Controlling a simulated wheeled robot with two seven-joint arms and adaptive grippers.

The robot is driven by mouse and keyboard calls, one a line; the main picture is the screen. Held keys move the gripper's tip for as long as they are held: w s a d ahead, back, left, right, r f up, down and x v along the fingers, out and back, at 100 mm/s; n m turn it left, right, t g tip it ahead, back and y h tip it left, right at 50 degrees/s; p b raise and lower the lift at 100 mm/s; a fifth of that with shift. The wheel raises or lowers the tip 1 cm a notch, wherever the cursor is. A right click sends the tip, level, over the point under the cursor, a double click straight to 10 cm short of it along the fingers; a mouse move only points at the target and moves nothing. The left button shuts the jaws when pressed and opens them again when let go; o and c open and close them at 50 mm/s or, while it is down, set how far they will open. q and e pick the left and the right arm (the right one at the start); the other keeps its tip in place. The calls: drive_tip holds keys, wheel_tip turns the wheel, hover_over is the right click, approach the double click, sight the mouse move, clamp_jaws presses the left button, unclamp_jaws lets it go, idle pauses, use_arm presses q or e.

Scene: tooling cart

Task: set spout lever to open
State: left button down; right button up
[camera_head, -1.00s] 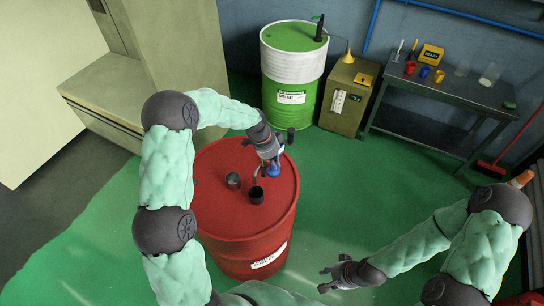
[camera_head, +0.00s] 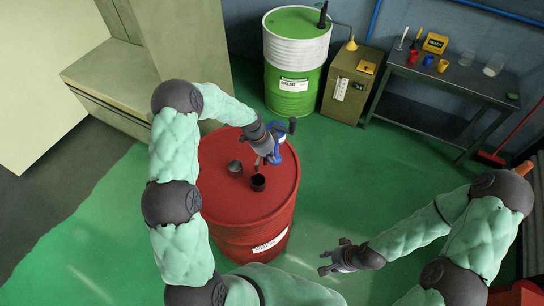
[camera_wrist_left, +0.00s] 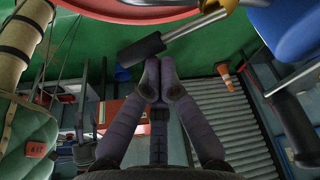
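A blue pump body with a spout (camera_head: 279,152) stands on top of the red drum (camera_head: 245,222). My left gripper (camera_head: 262,163) is just left of it, over the drum top. In the left wrist view, my left gripper (camera_wrist_left: 158,72) has its two fingertips together with nothing seen between them. A thin metal lever with a black grip (camera_wrist_left: 141,50) lies just beyond the fingertips; I cannot tell whether they touch. Part of the blue body (camera_wrist_left: 290,28) shows at the upper right. My right gripper (camera_head: 333,258) is away from the drum, its fingers apart and empty.
A dark cup (camera_head: 258,183) and a smaller dark fitting (camera_head: 235,166) are on the drum top. A green and white drum (camera_head: 294,65), a tan cabinet (camera_head: 350,92) and a metal bench (camera_head: 450,86) stand behind. Green floor is free right of the red drum.

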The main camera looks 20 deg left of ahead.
use_arm(q)
drive_tip(key=shift+s+a+m+b, duration=0.1)
drive_tip(key=shift+a+m+b, duration=0.15)
drive_tip(key=shift+b, duration=0.35)
drive_tip(key=shift+s+m+b, duration=0.1)
drive_tip(key=shift+m+b, duration=0.15)
drive_tip(key=shift+b, duration=0.1)
drive_tip(key=a+m+b, duration=0.1)
drive_tip(key=b, duration=0.1)
drive_tip(key=s+a+m+g+b, duration=0.1)
drive_tip(key=m+b, duration=0.1)
drive_tip(key=shift+f+b, duration=0.15)
drive_tip(key=shift+b, duration=0.15)
drive_tip(key=shift+s+a+m+b, duration=0.1)
drive_tip(key=shift+a+m+b, duration=0.25)
drive_tip(key=shift+b, duration=0.25)
drive_tip(key=shift+a, duration=0.1)
